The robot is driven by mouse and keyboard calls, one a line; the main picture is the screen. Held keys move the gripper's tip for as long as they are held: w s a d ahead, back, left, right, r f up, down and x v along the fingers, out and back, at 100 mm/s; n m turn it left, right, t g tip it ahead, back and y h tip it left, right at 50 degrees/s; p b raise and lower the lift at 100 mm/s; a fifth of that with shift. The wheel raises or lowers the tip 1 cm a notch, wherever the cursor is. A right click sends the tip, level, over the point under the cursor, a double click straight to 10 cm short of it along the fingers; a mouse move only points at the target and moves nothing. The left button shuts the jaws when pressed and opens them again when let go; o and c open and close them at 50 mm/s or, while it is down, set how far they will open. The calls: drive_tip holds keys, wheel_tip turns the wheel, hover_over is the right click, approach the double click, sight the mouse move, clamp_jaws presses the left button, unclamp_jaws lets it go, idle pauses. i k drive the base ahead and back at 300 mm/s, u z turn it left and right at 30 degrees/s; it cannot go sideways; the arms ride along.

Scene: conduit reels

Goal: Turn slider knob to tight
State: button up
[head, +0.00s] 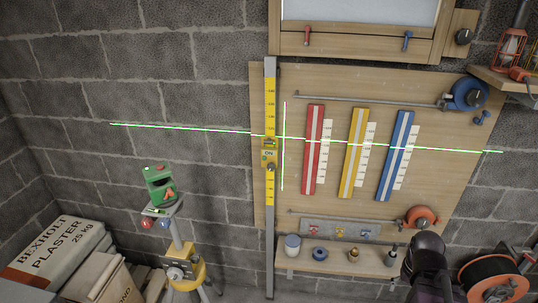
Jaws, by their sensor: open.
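The slider sits around the middle of a tall upright rail (269,87) with a yellow scale. The knob is too small to tell which way it is turned or to read its tight mark. A dark, rounded shape at the lower right looks like my gripper (427,262). It is well right of and below the knob, apart from it. Its fingertips cannot be made out, and nothing shows held in it.
A green laser level (160,185) on a tripod casts a green cross over the board (345,85). Red, yellow and blue gauges hang right of the rail. A shelf (330,262) with small pots is below. Plaster bags (58,252) lie lower left; an orange reel (495,278) stands lower right.

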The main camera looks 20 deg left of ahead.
sight(271, 166)
drive_tip(key=k, duration=1.3)
drive_tip(key=u, duration=0.3)
drive_tip(key=i, duration=1.8)
drive_tip(key=z, duration=0.3)
